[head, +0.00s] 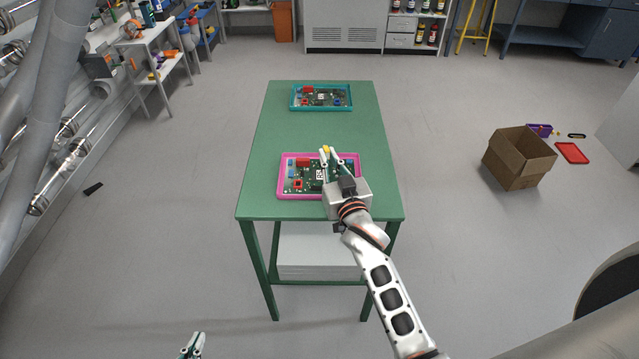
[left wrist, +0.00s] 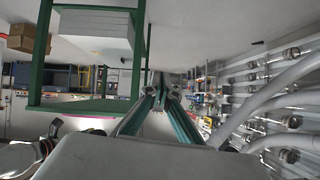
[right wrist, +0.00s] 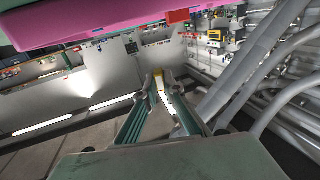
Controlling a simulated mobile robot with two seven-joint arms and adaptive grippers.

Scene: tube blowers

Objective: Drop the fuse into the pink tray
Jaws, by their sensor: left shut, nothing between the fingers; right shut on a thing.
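The pink tray (head: 281,178) lies on the near half of the green table with a green circuit board (head: 308,185) in it. My right gripper (head: 326,153) is above the tray's far side, shut on the fuse (head: 326,149), a small part with a yellow-orange end. In the right wrist view the fuse (right wrist: 159,75) shows between the fingertips, mostly covered by them. The pink tray (right wrist: 90,22) fills the top of that view. My left gripper (head: 197,340) is low at the bottom edge of the head view, shut and empty, off the table.
The green table (head: 265,135) is bare between the pink tray and a teal tray (head: 292,100) with another circuit board at the far end. A cardboard box (head: 515,165) stands on the floor at the right. A white shelf (head: 150,40) stands at the left.

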